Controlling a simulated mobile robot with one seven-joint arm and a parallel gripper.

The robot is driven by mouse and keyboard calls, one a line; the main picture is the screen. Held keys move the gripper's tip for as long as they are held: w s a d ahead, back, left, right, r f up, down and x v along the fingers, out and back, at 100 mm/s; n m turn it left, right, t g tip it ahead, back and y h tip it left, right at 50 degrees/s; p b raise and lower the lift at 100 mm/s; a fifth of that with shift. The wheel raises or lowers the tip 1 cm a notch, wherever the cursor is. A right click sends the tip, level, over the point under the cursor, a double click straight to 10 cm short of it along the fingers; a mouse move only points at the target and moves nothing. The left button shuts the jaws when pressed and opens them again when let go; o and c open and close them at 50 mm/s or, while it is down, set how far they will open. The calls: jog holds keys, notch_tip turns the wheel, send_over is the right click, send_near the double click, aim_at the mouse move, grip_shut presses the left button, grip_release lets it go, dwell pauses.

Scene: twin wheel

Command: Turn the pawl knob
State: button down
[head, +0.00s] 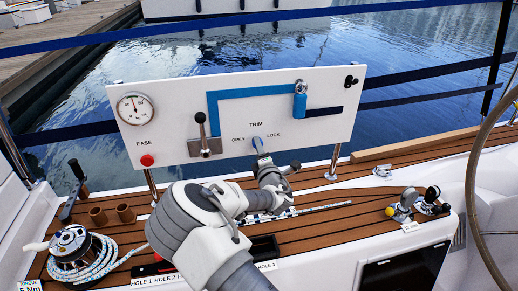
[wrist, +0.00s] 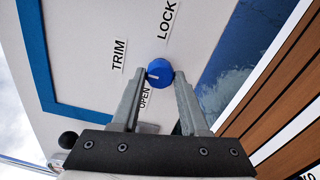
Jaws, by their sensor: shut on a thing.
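The pawl knob (wrist: 160,72) is a round blue knob with a white mark, set on the white panel between the OPEN (wrist: 144,98) and LOCK (wrist: 166,20) labels. In the wrist view its mark points left, toward the TRIM label and away from both words. My gripper (wrist: 161,79) has one finger on each side of the knob and is shut on it. In the head view the knob (head: 257,141) shows small at the panel's lower edge, with my gripper (head: 260,149) reaching it from below; the fingertips are hard to make out there.
The white panel (head: 180,88) also carries a gauge (head: 135,108), a red EASE button (head: 147,160), a black-knobbed lever (head: 201,128) and a blue slider handle (head: 300,104). A winch with rope (head: 75,245) stands lower left. A steering wheel (head: 472,170) is at right.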

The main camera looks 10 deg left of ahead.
jog(key=shift+c, duration=2.1)
grip_release()
jog(key=p+v, duration=0.3)
jog(key=v, duration=1.4)
jog(key=shift+s, duration=0.2)
jog(key=shift+d, duration=0.1)
